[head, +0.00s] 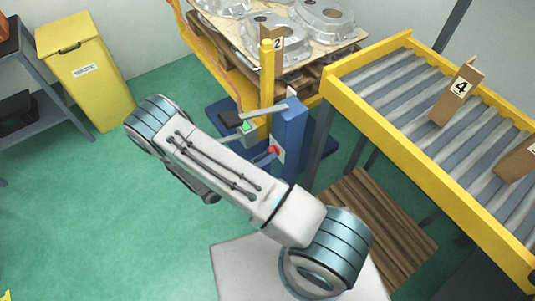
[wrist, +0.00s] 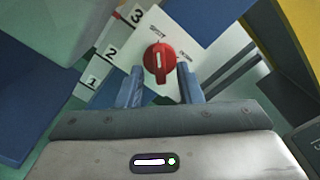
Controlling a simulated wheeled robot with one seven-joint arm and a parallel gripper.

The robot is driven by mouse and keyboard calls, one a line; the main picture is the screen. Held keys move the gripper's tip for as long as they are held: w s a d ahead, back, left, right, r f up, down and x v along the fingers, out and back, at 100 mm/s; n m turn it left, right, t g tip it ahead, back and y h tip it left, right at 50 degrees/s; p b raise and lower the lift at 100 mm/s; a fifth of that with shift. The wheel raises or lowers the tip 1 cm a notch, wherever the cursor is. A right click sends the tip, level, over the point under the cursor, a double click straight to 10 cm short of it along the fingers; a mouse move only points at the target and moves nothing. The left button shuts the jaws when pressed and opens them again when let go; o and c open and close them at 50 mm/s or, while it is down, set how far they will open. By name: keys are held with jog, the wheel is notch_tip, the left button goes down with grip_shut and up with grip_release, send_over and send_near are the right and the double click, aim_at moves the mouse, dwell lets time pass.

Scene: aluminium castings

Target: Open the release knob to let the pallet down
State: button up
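The red release knob (wrist: 159,62) sits on a white plate (wrist: 178,38) in the wrist view. In the head view the knob (head: 273,150) shows on a blue post (head: 290,135), and my arm hides most of the gripper. The wooden pallet (head: 311,73) bears aluminium castings (head: 272,36) on the yellow lift.
A yellow-framed roller conveyor (head: 385,130) stands at right with number card 4 (head: 457,92). Slatted wood (head: 375,225) lies below it. A yellow bin (head: 88,75) and a grey bench (head: 35,125) stand at left. The green floor between is clear. Cards 1, 2 and 3 (wrist: 112,53) are left of the knob.

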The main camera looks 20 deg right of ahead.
grip_shut()
